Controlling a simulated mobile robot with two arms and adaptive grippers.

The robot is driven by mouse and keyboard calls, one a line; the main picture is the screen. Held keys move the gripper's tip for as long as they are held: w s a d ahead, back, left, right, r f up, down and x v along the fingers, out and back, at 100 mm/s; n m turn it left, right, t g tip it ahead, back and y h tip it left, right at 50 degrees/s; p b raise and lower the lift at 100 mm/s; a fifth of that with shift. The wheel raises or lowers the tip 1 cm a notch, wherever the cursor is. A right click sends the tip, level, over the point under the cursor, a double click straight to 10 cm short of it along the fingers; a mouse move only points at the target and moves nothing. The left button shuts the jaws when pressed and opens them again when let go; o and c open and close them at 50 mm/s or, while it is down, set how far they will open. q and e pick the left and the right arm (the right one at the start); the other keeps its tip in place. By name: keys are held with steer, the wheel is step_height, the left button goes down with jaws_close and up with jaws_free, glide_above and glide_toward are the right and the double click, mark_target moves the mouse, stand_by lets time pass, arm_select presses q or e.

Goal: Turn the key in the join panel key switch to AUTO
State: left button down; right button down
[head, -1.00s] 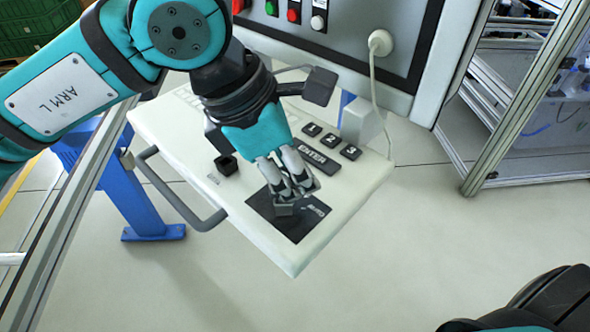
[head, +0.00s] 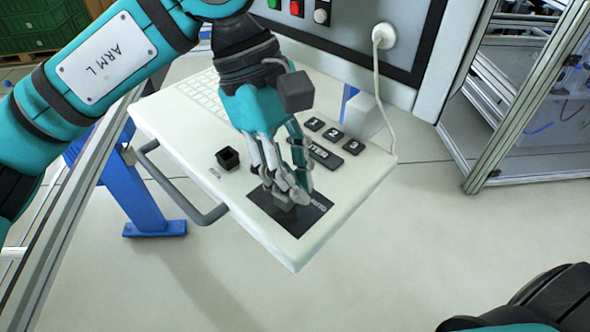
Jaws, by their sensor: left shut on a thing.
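A black switch plate (head: 291,222) lies on the sloping white panel. White lettering shows at its right side, partly behind my fingers and too small to read. A dark grey piece that looks like the key (head: 282,198) sits on the plate. My left gripper (head: 287,192) reaches down from above and is shut on it. The fingers hide much of the key and the switch under it, so I cannot tell which position it points to. My right gripper is not in view.
A small black square socket (head: 228,158) stands left of the plate. Number keys (head: 332,134) and a wide key (head: 322,154) lie just right of my fingers. A grey handle (head: 175,190) runs along the panel's left edge. A white cable (head: 375,75) hangs behind.

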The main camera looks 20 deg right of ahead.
arm_select(q)
steer(key=m, duration=0.2)
steer(key=m+y, duration=0.1)
steer(key=m, duration=0.1)
steer(key=m+y, duration=0.1)
steer(key=shift+a+m+g, duration=0.3)
steer(key=shift+m, duration=0.1)
steer(key=shift+a+r+m+y, duration=0.15)
steer(key=shift+m+y, duration=0.25)
steer(key=shift+m, duration=0.3)
steer(key=shift+a+m+y+p, duration=0.15)
steer(key=shift+m+y+p, duration=0.15)
steer(key=shift+m+p, duration=0.5)
steer(key=c, duration=1.9)
jaws_free()
steer(key=shift+m, duration=0.3)
steer(key=o, duration=0.6)
steer(key=shift+c, duration=0.2)
steer(key=shift+o, duration=0.5)
steer(key=o, duration=0.4)
